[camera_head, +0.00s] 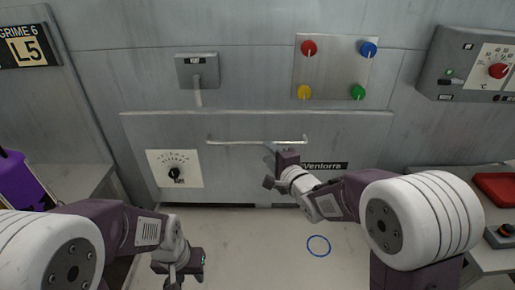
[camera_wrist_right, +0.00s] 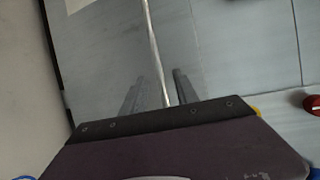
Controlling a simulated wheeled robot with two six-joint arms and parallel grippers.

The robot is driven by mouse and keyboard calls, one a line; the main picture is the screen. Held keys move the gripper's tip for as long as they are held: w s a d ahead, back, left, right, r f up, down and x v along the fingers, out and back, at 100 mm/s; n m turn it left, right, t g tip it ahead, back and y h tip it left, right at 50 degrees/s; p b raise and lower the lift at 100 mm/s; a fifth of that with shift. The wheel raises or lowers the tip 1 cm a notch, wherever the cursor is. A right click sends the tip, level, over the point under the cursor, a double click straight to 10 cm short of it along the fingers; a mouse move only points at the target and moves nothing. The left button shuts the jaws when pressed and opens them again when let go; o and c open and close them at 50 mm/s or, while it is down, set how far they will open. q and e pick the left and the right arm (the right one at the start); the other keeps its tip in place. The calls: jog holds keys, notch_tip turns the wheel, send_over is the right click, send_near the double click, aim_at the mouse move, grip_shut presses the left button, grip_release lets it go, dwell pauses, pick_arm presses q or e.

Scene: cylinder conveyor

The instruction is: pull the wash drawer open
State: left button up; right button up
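The wash drawer (camera_head: 230,180) is a wide grey panel low in the machine front, with a dial at its left and a "Ventorra" label at its right. It looks shut. Its pale bar handle (camera_head: 235,142) runs across the upper middle. My right gripper (camera_head: 272,160) is at the right part of the handle. In the right wrist view the handle bar (camera_wrist_right: 152,40) passes between the two separated fingers of my right gripper (camera_wrist_right: 158,95), with space visible beside it. My left gripper (camera_head: 182,270) hangs low over the floor, away from the drawer; its fingers are unclear.
A panel with red, blue, yellow and green knobs (camera_head: 333,66) is above the drawer. A grey control box (camera_head: 472,65) is at upper right. A purple container (camera_head: 22,180) stands at left, a red tray (camera_head: 497,188) at right. A blue ring (camera_head: 318,246) marks the floor.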

aim_at(259, 144)
jog(key=x, duration=0.9)
jog(key=shift+w+a+f, duration=0.1)
jog(key=shift+w+f, duration=0.15)
jog(key=shift+f, duration=0.05)
grip_shut()
dwell(1.0)
